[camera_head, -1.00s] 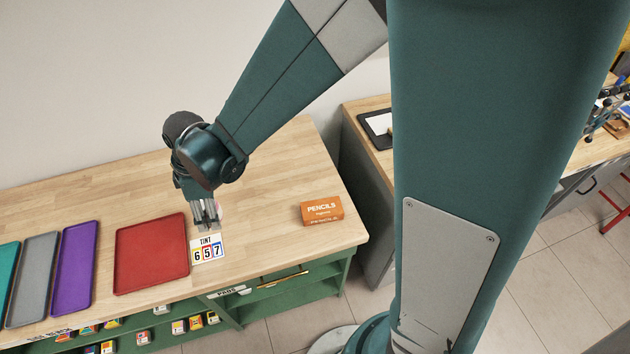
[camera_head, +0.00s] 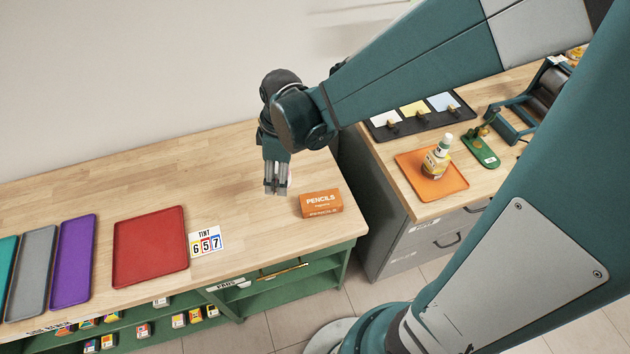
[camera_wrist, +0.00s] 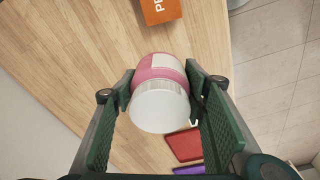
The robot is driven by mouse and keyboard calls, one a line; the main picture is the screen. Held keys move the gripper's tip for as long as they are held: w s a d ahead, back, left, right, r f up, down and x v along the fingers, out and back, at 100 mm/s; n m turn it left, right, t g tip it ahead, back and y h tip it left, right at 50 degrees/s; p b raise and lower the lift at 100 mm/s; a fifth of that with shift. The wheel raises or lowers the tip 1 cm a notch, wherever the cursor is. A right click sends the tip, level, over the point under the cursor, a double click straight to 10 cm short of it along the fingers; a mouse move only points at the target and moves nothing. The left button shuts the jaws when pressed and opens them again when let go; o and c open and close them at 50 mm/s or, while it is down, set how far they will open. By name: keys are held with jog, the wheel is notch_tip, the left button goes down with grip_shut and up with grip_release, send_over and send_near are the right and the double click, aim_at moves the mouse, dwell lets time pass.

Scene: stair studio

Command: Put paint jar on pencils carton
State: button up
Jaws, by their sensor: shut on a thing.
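The paint jar (camera_wrist: 160,95) is pink with a white lid and a pale label, and my gripper (camera_wrist: 160,88) is shut on it in the wrist view. In the head view my gripper (camera_head: 277,190) hangs above the wooden bench, just left of the pencils carton; the jar is mostly hidden behind the fingers there. The orange pencils carton (camera_head: 321,204) lies flat near the bench's right end, its top bare. It also shows at the top of the wrist view (camera_wrist: 160,10), apart from the jar.
A purple tray (camera_head: 73,262) and a grey tray (camera_head: 33,277) lie further left. Right of a gap, another bench holds an orange tray (camera_head: 458,188) with a bottle (camera_head: 436,160).

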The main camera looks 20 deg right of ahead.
jog(key=s+d+m, duration=0.2)
jog(key=s+d, duration=0.1)
jog(key=d, duration=0.8)
jog(key=shift+s+d+r, duration=0.3)
jog(key=shift+s+r, duration=0.05)
jog(key=shift+r, duration=0.05)
jog(key=b, duration=0.2)
send_over(320, 200)
jog(key=shift+d+f, duration=0.15)
jog(key=shift+f, duration=2.8)
jog(key=shift+f, duration=0.1)
jog(key=shift+f, duration=1.95)
jog(key=shift+f+b, duration=0.15)
jog(key=shift+b, duration=0.2)
jog(key=o, duration=1)
jog(key=shift+o, duration=0.2)
